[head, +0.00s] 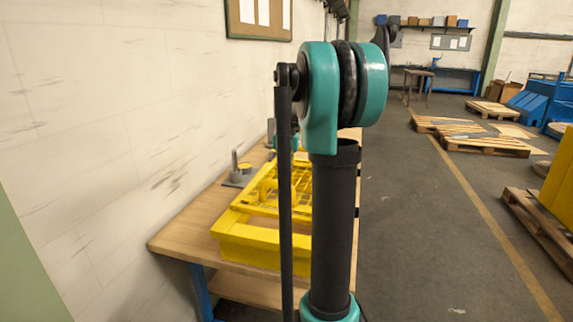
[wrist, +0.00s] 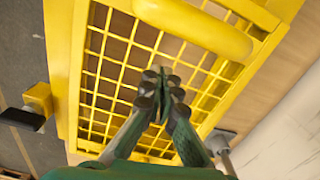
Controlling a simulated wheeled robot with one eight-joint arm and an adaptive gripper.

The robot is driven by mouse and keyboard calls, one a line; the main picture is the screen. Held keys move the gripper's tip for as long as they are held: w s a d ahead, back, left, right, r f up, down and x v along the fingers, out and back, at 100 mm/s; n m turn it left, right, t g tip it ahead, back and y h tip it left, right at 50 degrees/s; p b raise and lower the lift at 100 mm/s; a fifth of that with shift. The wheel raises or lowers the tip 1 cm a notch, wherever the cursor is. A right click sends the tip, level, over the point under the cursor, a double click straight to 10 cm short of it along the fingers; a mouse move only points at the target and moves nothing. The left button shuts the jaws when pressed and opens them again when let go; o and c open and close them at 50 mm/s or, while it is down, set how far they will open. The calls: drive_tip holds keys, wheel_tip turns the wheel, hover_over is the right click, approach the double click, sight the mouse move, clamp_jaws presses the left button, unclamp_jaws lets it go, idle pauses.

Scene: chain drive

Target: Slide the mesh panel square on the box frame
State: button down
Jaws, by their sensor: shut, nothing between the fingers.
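The yellow box frame (head: 235,242) sits on the wooden workbench in the head view, partly hidden behind my arm. The yellow mesh panel (head: 268,192) lies over it. In the wrist view the mesh panel (wrist: 110,45) fills the middle, with a thick rounded yellow bar (wrist: 200,25) across its upper part. The box frame's yellow side (wrist: 60,60) runs along the left. My gripper (wrist: 160,73) is shut and empty, with its fingertips over the mesh; I cannot tell if they touch it. In the head view my arm hides the gripper. I cannot tell how square the panel sits.
The workbench (head: 180,240) has bare wood at its near left. A grey post (head: 235,162) on a plate stands behind the frame, near the wall. A yellow block with a black knob (wrist: 38,98) juts out at left in the wrist view. Pallets (head: 485,145) lie off right.

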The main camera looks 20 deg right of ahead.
drive_tip(key=shift+s+a+r, duration=0.15)
drive_tip(key=shift+s+a, duration=0.3)
drive_tip(key=shift+s, duration=0.4)
drive_tip(key=shift+s+a, duration=0.4)
drive_tip(key=shift+s, duration=0.35)
drive_tip(key=s+a, duration=0.1)
drive_tip(key=s, duration=0.1)
drive_tip(key=s+a, duration=0.1)
drive_tip(key=s, duration=0.1)
drive_tip(key=s+a, duration=0.1)
drive_tip(key=s, duration=0.1)
drive_tip(key=shift+s+a, duration=0.2)
drive_tip(key=shift+s, duration=0.05)
